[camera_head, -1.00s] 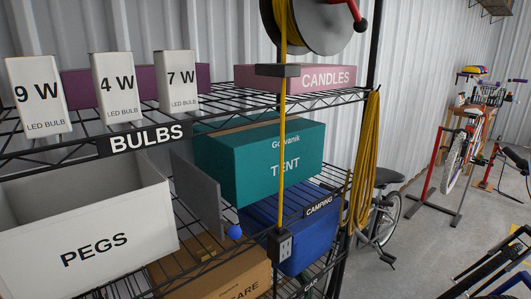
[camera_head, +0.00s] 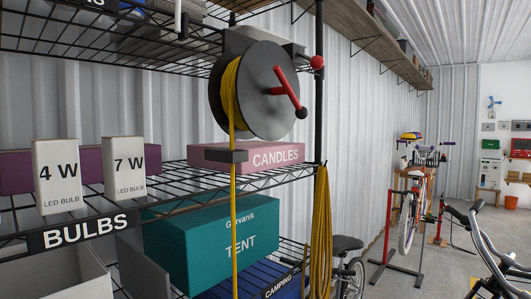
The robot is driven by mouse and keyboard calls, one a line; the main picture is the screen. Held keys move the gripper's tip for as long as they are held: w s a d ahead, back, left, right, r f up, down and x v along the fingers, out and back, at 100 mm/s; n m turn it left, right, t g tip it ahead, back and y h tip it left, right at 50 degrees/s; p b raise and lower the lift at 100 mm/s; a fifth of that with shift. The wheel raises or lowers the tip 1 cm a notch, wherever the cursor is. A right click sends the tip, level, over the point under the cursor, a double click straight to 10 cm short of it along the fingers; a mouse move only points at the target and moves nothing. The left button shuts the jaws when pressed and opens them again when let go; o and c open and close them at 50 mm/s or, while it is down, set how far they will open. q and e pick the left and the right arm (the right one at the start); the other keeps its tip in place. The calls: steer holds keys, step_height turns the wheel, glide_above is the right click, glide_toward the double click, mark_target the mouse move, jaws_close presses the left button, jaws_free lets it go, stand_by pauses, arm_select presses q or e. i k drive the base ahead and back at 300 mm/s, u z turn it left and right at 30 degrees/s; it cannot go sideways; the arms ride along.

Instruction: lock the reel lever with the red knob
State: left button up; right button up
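A dark grey cable reel (camera_head: 268,98) with yellow cord hangs at the upper middle of the head view, in front of the shelf. A red crank (camera_head: 286,87) with a black grip crosses its face. A round red knob (camera_head: 316,62) sits to the right of the reel's upper edge, in front of the black shelf post; its lever is mostly hidden, so its setting cannot be told. The yellow cord (camera_head: 233,195) runs straight down through a dark guide (camera_head: 226,156) below the reel. Neither of my grippers is in view.
The wire shelf holds bulb boxes (camera_head: 125,168), a pink CANDLES box (camera_head: 276,156) and a teal TENT box (camera_head: 205,240). A yellow cord coil (camera_head: 322,230) hangs by the post. Bicycles (camera_head: 408,215) stand at the right. A wooden shelf (camera_head: 375,30) runs along the wall above.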

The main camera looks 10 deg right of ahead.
mark_target(316, 62)
steer(key=z, duration=1.25)
steer(key=i, duration=0.35)
steer(key=u, duration=1.85)
